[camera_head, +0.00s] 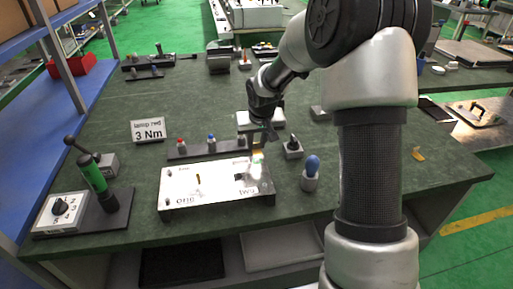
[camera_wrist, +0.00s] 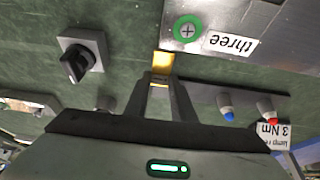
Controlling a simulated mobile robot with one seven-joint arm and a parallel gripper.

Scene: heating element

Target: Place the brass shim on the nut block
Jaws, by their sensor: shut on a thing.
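The brass shim (camera_wrist: 163,65) is a small yellow piece between the fingertips of my gripper (camera_wrist: 160,80) in the wrist view. My gripper (camera_head: 258,147) is shut on it; in the head view the shim (camera_head: 258,156) shows just under the fingers, near the back right corner of the white plate. Nothing in view is clearly marked as the nut block. A small grey block with a black top piece (camera_head: 292,150) stands just right of the gripper, apart from it; it also shows at left in the wrist view (camera_wrist: 82,56).
The white plate (camera_head: 225,192) has printed labels and a green ring (camera_wrist: 187,31). A dark rack (camera_head: 184,153) with red- and blue-capped items lies behind it. A blue-topped holder (camera_head: 311,178) stands at right; a green-handled tool (camera_head: 95,178) at left.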

